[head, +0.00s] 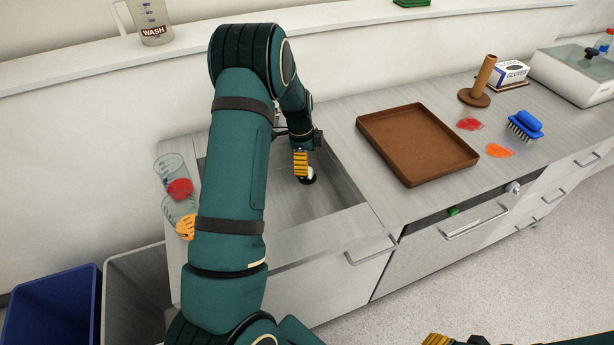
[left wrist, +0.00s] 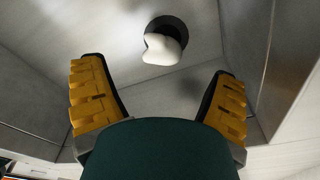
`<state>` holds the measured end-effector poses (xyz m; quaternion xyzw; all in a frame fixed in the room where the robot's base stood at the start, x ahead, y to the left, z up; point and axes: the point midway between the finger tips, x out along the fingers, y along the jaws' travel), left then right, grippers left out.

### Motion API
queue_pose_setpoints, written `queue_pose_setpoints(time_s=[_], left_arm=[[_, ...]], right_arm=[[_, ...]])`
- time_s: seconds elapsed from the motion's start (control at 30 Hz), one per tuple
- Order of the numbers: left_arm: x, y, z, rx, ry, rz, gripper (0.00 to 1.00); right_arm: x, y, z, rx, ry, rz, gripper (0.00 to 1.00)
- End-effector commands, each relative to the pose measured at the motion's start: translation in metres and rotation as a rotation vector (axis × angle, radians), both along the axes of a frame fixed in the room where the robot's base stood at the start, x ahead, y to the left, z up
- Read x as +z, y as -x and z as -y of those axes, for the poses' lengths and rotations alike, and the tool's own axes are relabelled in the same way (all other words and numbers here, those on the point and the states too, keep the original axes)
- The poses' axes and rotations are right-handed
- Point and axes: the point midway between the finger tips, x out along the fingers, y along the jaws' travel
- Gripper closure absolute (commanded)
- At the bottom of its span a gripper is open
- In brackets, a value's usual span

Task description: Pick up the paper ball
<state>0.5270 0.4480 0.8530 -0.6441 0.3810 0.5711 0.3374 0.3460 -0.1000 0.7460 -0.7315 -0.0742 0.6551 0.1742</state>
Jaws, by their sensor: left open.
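A crumpled white paper ball (left wrist: 162,48) lies on the sink floor, partly over the round dark drain (left wrist: 172,22). In the head view the paper ball (head: 311,173) shows just beyond my left fingers, partly hidden by them. My left gripper (head: 301,163) reaches down into the steel sink (head: 340,185). In the left wrist view its yellow-padded fingers (left wrist: 157,76) are spread wide, with nothing between them. The ball appears ahead of the gap, apart from both fingers. A small yellow part of my right gripper (head: 437,340) shows at the bottom edge of the head view.
Sink walls surround my left gripper. A blue brush (head: 524,126) and wooden stand (head: 480,85) are farther right. Bins stand lower left.

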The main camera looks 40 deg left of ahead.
Motion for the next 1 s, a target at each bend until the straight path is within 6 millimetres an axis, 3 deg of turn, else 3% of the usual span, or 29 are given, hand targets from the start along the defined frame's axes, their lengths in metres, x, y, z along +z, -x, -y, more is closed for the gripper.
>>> queue_pose_setpoints(time_s=[0.23, 0.53, 0.8, 1.0], left_arm=[[-0.014, 0.0, 0.001, 0.001, 0.001, -0.001, 0.14], [-0.054, 0.0, 0.003, 0.001, 0.001, -0.001, 0.14], [-0.057, -0.001, 0.004, 0.001, 0.0, 0.001, 0.14], [-0.057, -0.001, 0.004, 0.001, 0.001, 0.0, 0.75]], right_arm=[[-0.003, -0.001, 0.0, 0.0, 0.0, 0.002, 0.53], [-0.012, -0.002, 0.0, -0.001, 0.001, 0.006, 0.53], [-0.012, -0.003, 0.0, -0.001, 0.001, 0.006, 0.53], [-0.012, -0.003, 0.0, -0.001, 0.001, 0.006, 0.53]])
